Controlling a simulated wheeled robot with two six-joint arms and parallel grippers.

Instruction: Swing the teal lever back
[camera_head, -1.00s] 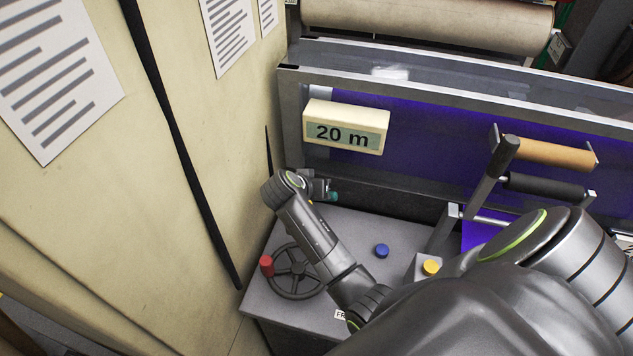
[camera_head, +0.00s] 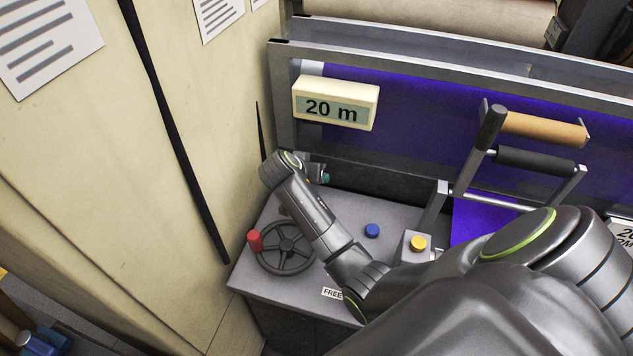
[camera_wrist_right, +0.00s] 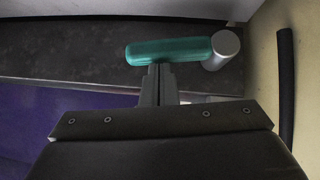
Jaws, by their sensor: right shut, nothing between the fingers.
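The teal lever (camera_head: 325,178) is a small patch at the back of the grey console in the head view, mostly hidden by my right gripper (camera_head: 316,170). In the right wrist view the teal lever (camera_wrist_right: 165,51) is a rounded bar lying crosswise, joined at its right end to a silver round post (camera_wrist_right: 222,48). My right gripper (camera_wrist_right: 160,70) is shut and empty. Its fingertips are at the near edge of the bar, left of the post; I cannot tell whether they touch it. My left gripper is not in view.
The console top (camera_head: 345,215) carries a black handwheel (camera_head: 286,248) with a red knob (camera_head: 254,241), a blue button (camera_head: 372,230) and a yellow button (camera_head: 418,243). A "20 m" display (camera_head: 335,103) hangs above. A cream wall (camera_head: 200,130) stands close on the left.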

